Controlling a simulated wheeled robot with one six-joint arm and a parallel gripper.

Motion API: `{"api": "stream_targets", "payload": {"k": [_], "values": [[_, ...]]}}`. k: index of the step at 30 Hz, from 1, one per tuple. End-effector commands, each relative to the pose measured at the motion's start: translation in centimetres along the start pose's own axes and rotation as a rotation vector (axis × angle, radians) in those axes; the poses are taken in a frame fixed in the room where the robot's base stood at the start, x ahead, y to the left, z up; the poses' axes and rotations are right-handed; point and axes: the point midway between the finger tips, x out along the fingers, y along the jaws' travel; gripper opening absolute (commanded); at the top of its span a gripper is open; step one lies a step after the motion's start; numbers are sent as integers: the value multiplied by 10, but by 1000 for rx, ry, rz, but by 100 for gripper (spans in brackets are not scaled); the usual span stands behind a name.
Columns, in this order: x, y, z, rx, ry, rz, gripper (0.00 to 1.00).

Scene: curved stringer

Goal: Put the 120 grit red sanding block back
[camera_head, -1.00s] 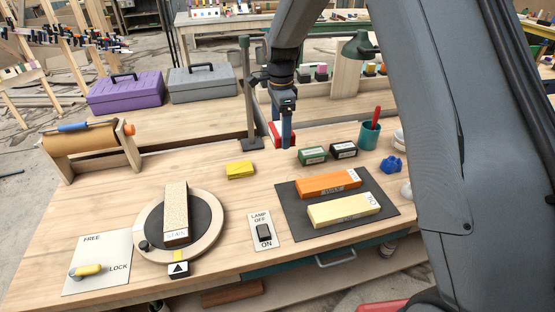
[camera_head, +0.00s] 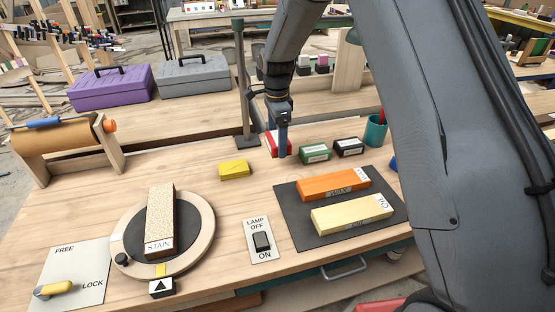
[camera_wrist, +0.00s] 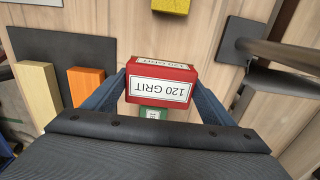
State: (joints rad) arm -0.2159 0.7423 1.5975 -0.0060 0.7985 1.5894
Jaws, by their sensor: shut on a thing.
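The red sanding block (camera_head: 271,140) is labelled 120 GRIT, and the label reads upside down in the wrist view (camera_wrist: 160,90). My gripper (camera_head: 280,148) is shut on it, with a blue finger on each side. The block is at the back of the bench, left of a green block (camera_head: 315,153) and a black block (camera_head: 348,146), which form a row with it. My fingers partly cover it in the head view. I cannot tell whether its underside touches the bench. In the wrist view the green block (camera_wrist: 153,113) shows partly behind the red one.
A lamp post (camera_head: 241,90) on a dark base stands just left of the red block. A yellow block (camera_head: 234,170) lies nearer the front. A dark mat (camera_head: 292,212) bears an orange and a cream block. A turntable (camera_head: 205,228) bears a STAIN block. A teal cup (camera_head: 375,132) stands right.

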Motion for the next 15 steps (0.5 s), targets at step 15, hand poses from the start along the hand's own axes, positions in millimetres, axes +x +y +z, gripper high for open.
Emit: {"api": "stream_targets", "payload": {"k": [15], "values": [[57, 1, -1, 2, 0, 2, 53]]}}
